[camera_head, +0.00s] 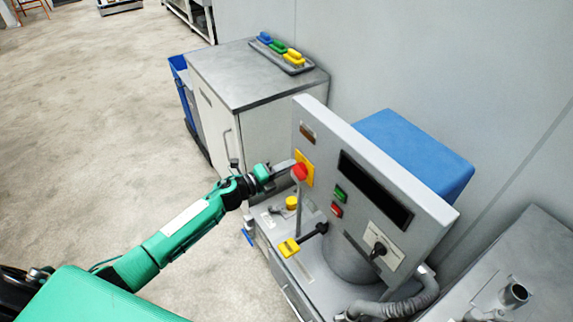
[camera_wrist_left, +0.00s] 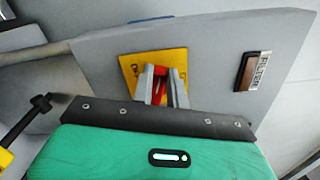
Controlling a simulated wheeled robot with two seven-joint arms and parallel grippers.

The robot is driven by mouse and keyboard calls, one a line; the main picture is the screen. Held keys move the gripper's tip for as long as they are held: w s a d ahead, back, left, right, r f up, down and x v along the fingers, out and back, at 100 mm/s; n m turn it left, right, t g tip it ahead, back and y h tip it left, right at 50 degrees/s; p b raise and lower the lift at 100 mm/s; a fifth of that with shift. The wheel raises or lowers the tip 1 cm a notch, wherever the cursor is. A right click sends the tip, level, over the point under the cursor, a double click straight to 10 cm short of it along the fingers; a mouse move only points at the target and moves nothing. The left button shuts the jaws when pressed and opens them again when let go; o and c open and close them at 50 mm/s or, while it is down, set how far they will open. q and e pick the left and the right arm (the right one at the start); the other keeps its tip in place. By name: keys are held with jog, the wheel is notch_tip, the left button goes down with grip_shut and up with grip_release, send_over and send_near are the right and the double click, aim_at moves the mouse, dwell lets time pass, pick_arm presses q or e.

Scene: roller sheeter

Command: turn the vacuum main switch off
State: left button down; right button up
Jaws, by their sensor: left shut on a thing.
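The vacuum main switch is a red handle (camera_wrist_left: 157,84) on a yellow plate (camera_wrist_left: 128,68) with dark lettering, set in a grey control panel (camera_wrist_left: 215,50). In the head view the red part (camera_head: 299,171) shows in front of the yellow plate (camera_head: 307,158) at the panel's left side. My left gripper (camera_head: 286,167) reaches it from the left. In the left wrist view its two grey fingers (camera_wrist_left: 163,88) are shut on the red handle, one on each side, and partly cover it and the plate. The handle's exact angle is hard to read. My right gripper is not in view.
The panel also carries a green button (camera_head: 341,193), a red button (camera_head: 336,210) and a black rotary knob (camera_head: 379,249). A grey cabinet (camera_head: 262,75) stands behind. Open floor (camera_head: 90,120) lies left.

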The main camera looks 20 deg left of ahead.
pick_arm(q)
jog(key=shift+f+n+p, duration=0.2)
jog(key=shift+n, duration=0.7)
jog(key=shift+f+n+p, duration=0.2)
jog(key=shift+n, duration=0.7)
jog(key=c, duration=1.4)
grip_release()
jog(key=shift+a, duration=0.1)
